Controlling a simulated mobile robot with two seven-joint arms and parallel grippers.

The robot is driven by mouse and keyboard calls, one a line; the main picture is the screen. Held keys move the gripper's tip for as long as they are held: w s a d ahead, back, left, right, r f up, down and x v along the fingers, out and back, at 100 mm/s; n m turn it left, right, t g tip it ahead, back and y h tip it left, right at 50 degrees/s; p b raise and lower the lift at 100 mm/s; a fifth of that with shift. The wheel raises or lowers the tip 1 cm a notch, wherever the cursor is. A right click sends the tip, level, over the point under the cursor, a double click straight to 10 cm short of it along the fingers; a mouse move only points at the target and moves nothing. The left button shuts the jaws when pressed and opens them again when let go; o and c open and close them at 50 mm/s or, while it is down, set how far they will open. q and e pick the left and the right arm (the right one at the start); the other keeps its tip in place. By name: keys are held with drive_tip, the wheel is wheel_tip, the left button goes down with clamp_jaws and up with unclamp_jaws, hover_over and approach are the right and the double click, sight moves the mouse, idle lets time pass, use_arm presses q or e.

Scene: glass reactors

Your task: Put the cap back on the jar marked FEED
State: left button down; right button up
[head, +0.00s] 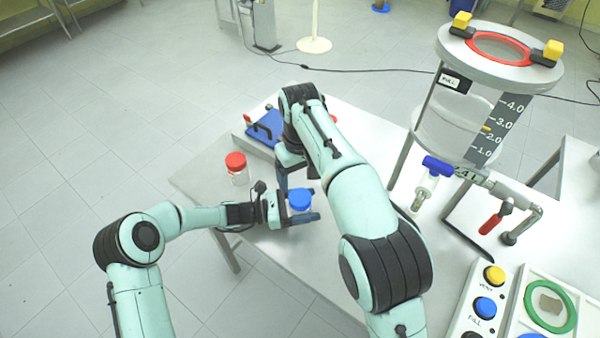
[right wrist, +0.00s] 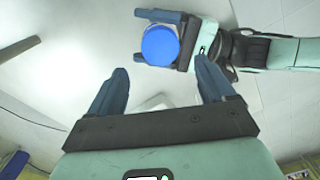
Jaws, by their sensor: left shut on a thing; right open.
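A clear jar (head: 299,211) is held upright in my left gripper (head: 296,218), near the table's front edge. A blue cap (head: 300,197) sits at its top; the right wrist view shows the cap (right wrist: 160,45) from above, between the left fingers. I cannot tell whether the cap is fully seated. No FEED mark is readable. My right gripper (right wrist: 161,72) is open and empty, just behind the jar in the head view, its fingers pointing down. A second clear jar (head: 239,179) with a red cap (head: 236,161) stands to the left on the table.
The white table (head: 200,181) is clear around the red-capped jar. A blue tray (head: 267,127) lies behind my right arm. A glass reactor (head: 447,130) with a blue-handled valve (head: 438,166) stands at right, near a button panel (head: 470,318).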

sight(300, 196)
drive_tip(key=shift+r+n, duration=0.25)
drive_tip(key=shift+n, duration=0.15)
drive_tip(key=shift+f, duration=0.1)
drive_tip(key=shift+f, duration=3.95)
drive_tip(key=c, duration=1.1)
drive_tip(key=o, duration=1.3)
drive_tip(key=shift+c, duration=0.2)
drive_tip(key=shift+r, duration=0.15)
